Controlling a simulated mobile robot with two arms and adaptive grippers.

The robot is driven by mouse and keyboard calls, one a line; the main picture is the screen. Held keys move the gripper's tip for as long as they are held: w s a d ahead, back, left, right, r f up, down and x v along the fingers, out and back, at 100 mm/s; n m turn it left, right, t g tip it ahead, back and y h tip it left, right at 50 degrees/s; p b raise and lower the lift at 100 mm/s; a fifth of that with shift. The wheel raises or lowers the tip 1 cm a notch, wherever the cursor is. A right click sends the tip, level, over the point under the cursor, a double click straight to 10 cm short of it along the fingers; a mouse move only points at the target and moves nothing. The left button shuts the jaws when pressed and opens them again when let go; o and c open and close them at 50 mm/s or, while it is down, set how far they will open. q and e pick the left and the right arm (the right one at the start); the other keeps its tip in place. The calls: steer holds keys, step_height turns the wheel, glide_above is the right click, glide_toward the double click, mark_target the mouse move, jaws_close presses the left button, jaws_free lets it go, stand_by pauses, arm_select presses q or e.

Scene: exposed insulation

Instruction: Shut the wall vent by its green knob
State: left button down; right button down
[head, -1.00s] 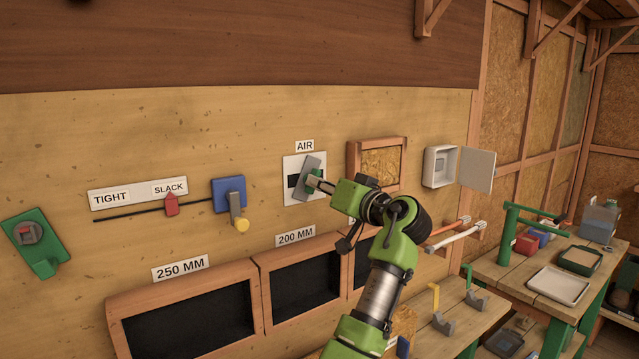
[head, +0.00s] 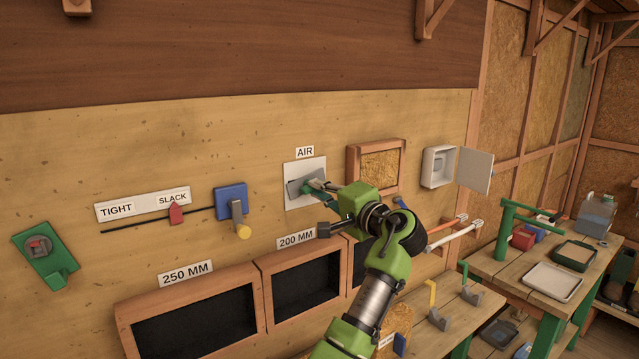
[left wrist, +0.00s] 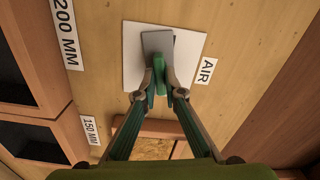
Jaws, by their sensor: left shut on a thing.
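The wall vent is a white plate (head: 304,169) under the AIR label, with a grey flap (head: 293,189) turned nearly level across it. In the left wrist view the plate (left wrist: 190,62) and the flap (left wrist: 157,43) show close up, with a thin dark sliver beside the flap. The green knob (left wrist: 158,76) stands out from the flap. My left gripper (head: 314,186) is at the vent, its fingers on both sides of the knob and shut on it. They partly hide the knob and slot in the head view. My right gripper is not in view.
Left of the vent is a blue block with a yellow-tipped lever (head: 232,203) and a red slider (head: 176,213). A framed insulation panel (head: 376,167) and an open white box (head: 438,167) are to the right. Framed bins (head: 270,262) jut out below.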

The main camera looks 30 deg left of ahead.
arm_select(q)
steer(key=shift+r+m+p, duration=0.15)
steer(key=shift+m+p, duration=0.6)
steer(key=shift+m, duration=0.45)
steer(key=c, duration=2.1)
jaws_free()
steer(key=shift+w+d, duration=0.1)
steer(key=shift+c, duration=0.2)
steer(key=v, duration=1.2)
steer(key=shift+f, duration=0.3)
